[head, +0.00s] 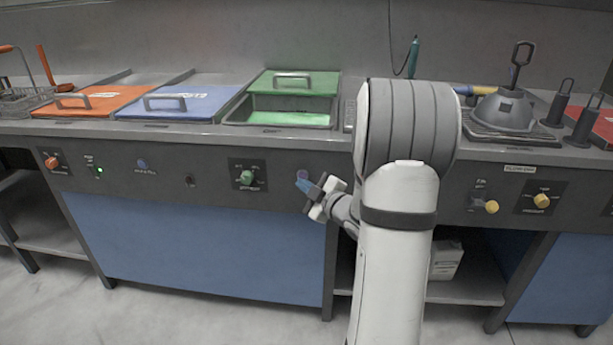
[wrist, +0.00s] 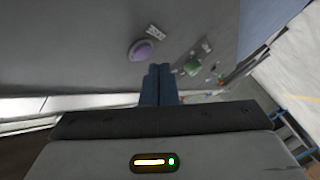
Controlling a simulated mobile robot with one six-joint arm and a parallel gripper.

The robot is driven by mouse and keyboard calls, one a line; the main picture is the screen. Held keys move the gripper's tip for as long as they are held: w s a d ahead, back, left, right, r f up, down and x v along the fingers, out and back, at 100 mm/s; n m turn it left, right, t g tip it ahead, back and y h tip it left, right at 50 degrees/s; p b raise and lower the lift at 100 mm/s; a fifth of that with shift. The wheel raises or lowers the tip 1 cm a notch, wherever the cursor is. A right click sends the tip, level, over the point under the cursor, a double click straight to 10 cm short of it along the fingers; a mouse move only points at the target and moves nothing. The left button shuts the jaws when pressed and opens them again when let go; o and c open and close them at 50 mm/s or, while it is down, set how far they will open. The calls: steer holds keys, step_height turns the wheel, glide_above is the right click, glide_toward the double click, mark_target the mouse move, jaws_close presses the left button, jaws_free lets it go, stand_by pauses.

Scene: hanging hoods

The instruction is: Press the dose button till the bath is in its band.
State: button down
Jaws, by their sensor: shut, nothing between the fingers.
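A round purple button (wrist: 147,50) with a small pale label beside it sits on the grey panel in the wrist view. It also shows in the head view (head: 302,174), just above my fingertips. I cannot read its label. My gripper (head: 304,186) is shut and empty in front of the panel. In the wrist view its blue fingertips (wrist: 160,68) are together, below and right of the button, apart from it in the picture. The open bath (head: 290,119) holds green liquid, and its green lid (head: 295,83) is pushed back. No level band is readable.
A green knob (head: 246,177) is left of the purple button. Blue (head: 181,103) and orange (head: 88,101) lids cover the baths to the left. A grey hood (head: 503,111) stands right of my arm. Yellow knobs (head: 542,200) are on the right panel. Floor in front is clear.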

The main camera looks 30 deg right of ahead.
steer(key=shift+w+d, duration=0.1)
steer(key=shift+w, duration=0.05)
stand_by(0.4)
steer(key=shift+w+d, duration=0.15)
steer(key=shift+w, duration=0.15)
steer(key=shift+w+d+b, duration=0.2)
steer(key=shift+w+b, duration=0.1)
stand_by(0.7)
stand_by(0.3)
steer(key=shift+s+a+b, duration=0.3)
steer(key=shift+s+a, duration=0.1)
steer(key=shift+s, duration=0.25)
steer(key=shift+s+a, duration=0.1)
steer(key=s+a, duration=0.1)
steer(key=s+b, duration=0.1)
steer(key=s+a, duration=0.1)
steer(key=s, duration=0.1)
steer(key=shift+a, duration=0.3)
stand_by(2.3)
